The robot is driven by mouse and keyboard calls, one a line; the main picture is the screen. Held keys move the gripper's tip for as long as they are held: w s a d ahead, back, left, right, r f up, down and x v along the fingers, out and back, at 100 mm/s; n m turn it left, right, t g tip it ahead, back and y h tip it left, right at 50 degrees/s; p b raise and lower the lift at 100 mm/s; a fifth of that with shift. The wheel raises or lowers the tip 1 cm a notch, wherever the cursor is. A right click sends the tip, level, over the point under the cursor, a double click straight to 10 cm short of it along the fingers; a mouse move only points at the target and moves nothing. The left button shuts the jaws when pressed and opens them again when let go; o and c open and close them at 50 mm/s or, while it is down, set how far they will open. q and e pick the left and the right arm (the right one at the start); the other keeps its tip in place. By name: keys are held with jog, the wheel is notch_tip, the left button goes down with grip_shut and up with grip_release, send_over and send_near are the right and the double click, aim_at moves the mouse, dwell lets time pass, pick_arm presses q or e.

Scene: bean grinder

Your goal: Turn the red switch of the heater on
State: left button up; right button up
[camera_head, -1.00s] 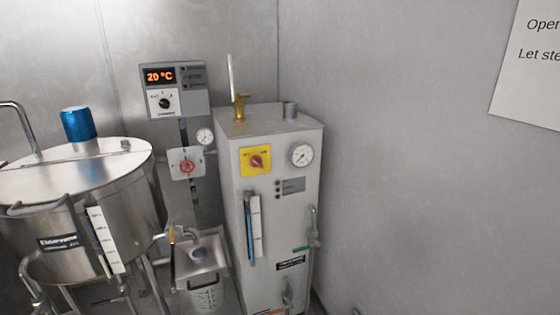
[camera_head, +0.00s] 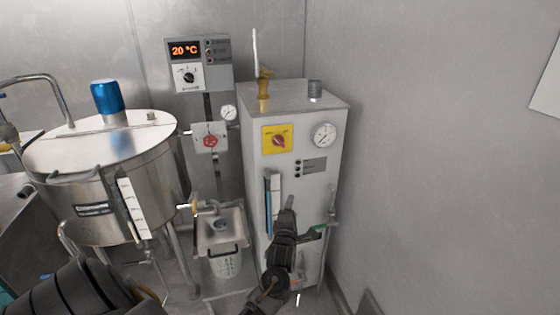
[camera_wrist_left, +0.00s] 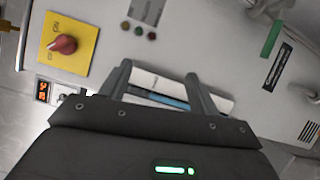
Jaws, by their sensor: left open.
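The heater is a pale grey upright cabinet (camera_head: 325,180) near the middle of the head view. On its upper front is a red rotary switch (camera_head: 279,141) on a yellow plate (camera_head: 268,149). The red switch (camera_wrist_left: 64,44) is at upper left in the wrist view, with lettering beside it. My left gripper (camera_head: 289,203) is in front of the heater, below the switch and slightly right of it. In the wrist view its two fingers (camera_wrist_left: 158,78) are apart with nothing between them, over the white and blue gauge strip. My right gripper is out of view.
A round gauge (camera_head: 324,134) is right of the switch. A green-handled valve (camera_head: 316,228) is beside my gripper. A steel tank (camera_head: 95,150) with a blue top stands at left. A control box (camera_head: 199,63) reads 20 °C. Bare wall is at right.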

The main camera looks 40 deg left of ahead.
aim_at(279, 145)
pick_arm(q)
jog(key=s+a+r+n+y, duration=0.15)
jog(key=r+n, duration=0.25)
jog(key=r, duration=0.4)
jog(key=s+a+r+n+y, duration=0.1)
jog(key=a+r+n+y, duration=0.15)
jog(key=r+n, duration=0.4)
jog(key=shift+m+y, duration=0.3)
jog(key=shift+m, duration=0.55)
jog(key=p+x, duration=0.1)
jog(key=x, duration=0.2)
jog(key=p+x, duration=0.1)
jog(key=x, duration=0.2)
jog(key=r+p+x, duration=0.1)
jog(key=x, duration=0.3)
jog(key=shift+w+d+r, duration=0.1)
jog(key=shift+d, duration=0.3)
jog(key=shift+w+a+r, duration=0.1)
jog(key=shift+w+a, duration=0.35)
jog(key=shift+w, duration=0.05)
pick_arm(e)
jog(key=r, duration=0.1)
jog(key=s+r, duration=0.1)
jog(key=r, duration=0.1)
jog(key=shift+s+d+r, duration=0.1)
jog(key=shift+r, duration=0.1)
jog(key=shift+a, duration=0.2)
pick_arm(q)
jog(key=c, duration=1)
